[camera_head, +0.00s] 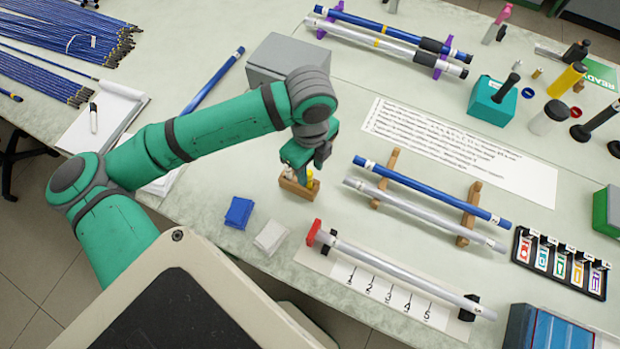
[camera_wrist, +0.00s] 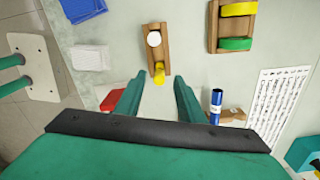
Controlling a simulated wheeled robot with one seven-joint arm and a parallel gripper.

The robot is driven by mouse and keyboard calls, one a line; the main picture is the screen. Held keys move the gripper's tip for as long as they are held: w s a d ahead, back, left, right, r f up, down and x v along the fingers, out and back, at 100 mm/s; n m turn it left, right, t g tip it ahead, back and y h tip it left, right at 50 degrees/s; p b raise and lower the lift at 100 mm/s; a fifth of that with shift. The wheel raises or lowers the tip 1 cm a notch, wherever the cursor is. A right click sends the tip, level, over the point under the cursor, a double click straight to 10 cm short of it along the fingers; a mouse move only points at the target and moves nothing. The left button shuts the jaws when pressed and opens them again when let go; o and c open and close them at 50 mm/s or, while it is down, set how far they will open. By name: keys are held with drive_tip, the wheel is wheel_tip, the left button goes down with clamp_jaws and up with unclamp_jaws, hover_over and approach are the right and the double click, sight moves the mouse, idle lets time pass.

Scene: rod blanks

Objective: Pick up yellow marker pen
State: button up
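The yellow marker pen (camera_head: 311,175) stands in a small wooden holder (camera_head: 298,190), beside a white-topped item. In the wrist view, the yellow pen (camera_wrist: 159,76) shows at the near end of the holder (camera_wrist: 157,55), with the round white top (camera_wrist: 153,39) at the far end. My gripper (camera_head: 307,165) hangs over the holder in the head view and partly hides it. In the wrist view, my gripper (camera_wrist: 157,88) is open, its two fingers apart with nothing held. The yellow pen lies just beyond the fingertips, in line with the gap. No contact shows.
A blue cloth (camera_head: 239,212) and a white cloth (camera_head: 270,237) lie left of the holder. A red-ended silver rod (camera_head: 395,267) lies in front. A wooden rack holds a blue rod (camera_head: 430,191) and a silver rod to the right. A grey box (camera_head: 280,60) stands behind.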

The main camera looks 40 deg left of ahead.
sight(309, 179)
drive_tip(key=shift+s+a+f, duration=0.1)
drive_tip(key=shift+f, duration=2.65)
clamp_jaws()
